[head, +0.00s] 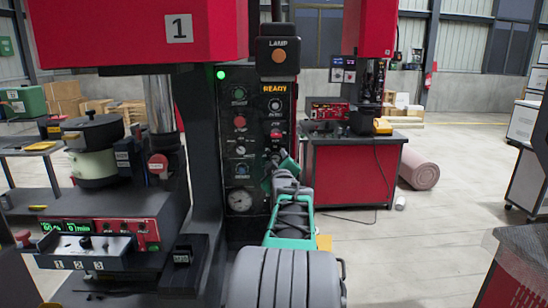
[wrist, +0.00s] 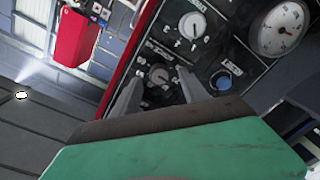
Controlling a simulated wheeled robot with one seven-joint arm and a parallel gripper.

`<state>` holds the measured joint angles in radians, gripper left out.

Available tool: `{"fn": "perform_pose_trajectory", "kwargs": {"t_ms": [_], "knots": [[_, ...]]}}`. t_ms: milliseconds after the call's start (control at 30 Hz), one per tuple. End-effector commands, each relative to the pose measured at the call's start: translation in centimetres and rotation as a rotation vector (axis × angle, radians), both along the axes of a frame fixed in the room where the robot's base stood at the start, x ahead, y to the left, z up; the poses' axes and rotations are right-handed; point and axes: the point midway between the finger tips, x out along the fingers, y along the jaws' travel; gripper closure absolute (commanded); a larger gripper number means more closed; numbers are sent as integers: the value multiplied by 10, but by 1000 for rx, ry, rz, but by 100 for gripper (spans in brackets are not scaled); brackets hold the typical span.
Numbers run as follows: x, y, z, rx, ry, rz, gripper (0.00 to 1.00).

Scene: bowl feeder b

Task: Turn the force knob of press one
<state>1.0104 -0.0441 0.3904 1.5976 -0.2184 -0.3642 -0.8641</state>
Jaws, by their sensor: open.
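Press one (head: 120,35) is the red and black machine marked 1. Its dark control panel (head: 258,190) carries knobs, buttons and a gauge. My gripper (head: 278,160) is in front of the panel's right column, below a red knob. In the wrist view its two grey fingers (wrist: 157,80) are apart, with a small round dark knob (wrist: 158,74) showing between their tips. I cannot tell whether the fingers touch it. A numbered dial knob (wrist: 193,25) is close by.
A gauge (head: 239,200) and a blue button (wrist: 222,80) are close to the gripper on the panel. A lamp box (head: 278,56) is above. A pot (head: 93,150) stands on the press at left.

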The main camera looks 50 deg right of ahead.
Motion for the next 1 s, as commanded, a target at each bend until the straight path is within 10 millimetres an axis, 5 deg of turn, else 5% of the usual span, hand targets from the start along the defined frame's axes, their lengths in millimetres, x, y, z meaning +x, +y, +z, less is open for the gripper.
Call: {"fn": "perform_pose_trajectory", "kwargs": {"t_ms": [400,1000], "knots": [[12,-11,0,-1,-1,0,50],[11,-11,0,0,0,0,99]]}}
